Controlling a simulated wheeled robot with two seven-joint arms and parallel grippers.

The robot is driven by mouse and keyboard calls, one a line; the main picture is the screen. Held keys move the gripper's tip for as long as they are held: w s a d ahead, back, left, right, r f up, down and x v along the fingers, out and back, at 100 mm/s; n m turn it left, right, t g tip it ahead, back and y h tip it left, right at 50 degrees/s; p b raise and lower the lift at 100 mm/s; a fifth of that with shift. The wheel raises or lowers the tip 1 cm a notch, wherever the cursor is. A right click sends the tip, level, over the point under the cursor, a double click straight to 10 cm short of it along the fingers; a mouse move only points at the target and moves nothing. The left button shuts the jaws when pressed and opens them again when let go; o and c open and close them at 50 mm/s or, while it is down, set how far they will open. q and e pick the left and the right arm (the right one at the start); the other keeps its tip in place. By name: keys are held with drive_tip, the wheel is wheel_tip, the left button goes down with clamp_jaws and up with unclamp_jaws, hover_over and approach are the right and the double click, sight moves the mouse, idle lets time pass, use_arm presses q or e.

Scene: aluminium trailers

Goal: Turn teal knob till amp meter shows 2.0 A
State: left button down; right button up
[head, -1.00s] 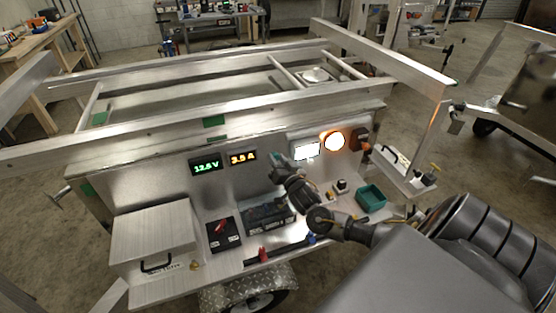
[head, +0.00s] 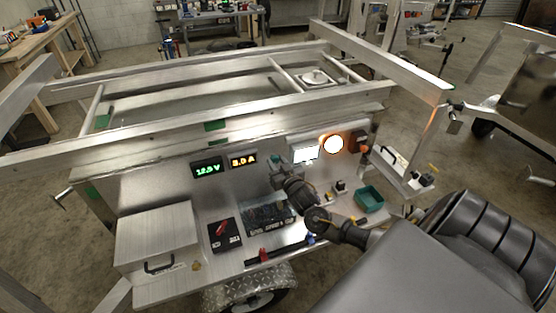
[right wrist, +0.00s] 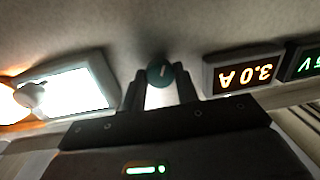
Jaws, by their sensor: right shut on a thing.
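The amp meter (head: 243,161) on the trailer's front panel shows 3.0 A in orange digits. It also shows, upside down, in the right wrist view (right wrist: 243,76). The teal knob (right wrist: 160,73) sits on the panel beside the amp meter, with a pale mark on its face. My right gripper (right wrist: 160,84) is shut on the knob, one dark finger on each side. In the head view the right gripper (head: 279,170) reaches the panel between the amp meter and a lit white lamp, mostly hiding the knob. My left gripper is not in view.
A green volt meter (head: 207,169) is left of the amp meter. The white lamp (head: 305,154) and a round warm lamp (head: 333,144) glow to the right. Below, the shelf holds a metal box (head: 155,235), a red-handled switch (head: 224,232) and a teal bin (head: 369,199).

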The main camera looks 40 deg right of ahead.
drive_tip(key=shift+n+p, duration=0.8)
drive_tip(key=shift+n, duration=1)
drive_tip(key=shift+a, duration=0.1)
drive_tip(key=o, duration=0.9)
drive_tip(key=shift+o, duration=0.2)
drive_tip(key=b+v, duration=0.2)
drive_tip(key=v, duration=0.8)
drive_tip(key=shift+s+r, duration=0.2)
drive_tip(key=shift+s, duration=0.2)
drive_tip(key=shift+a, duration=0.15)
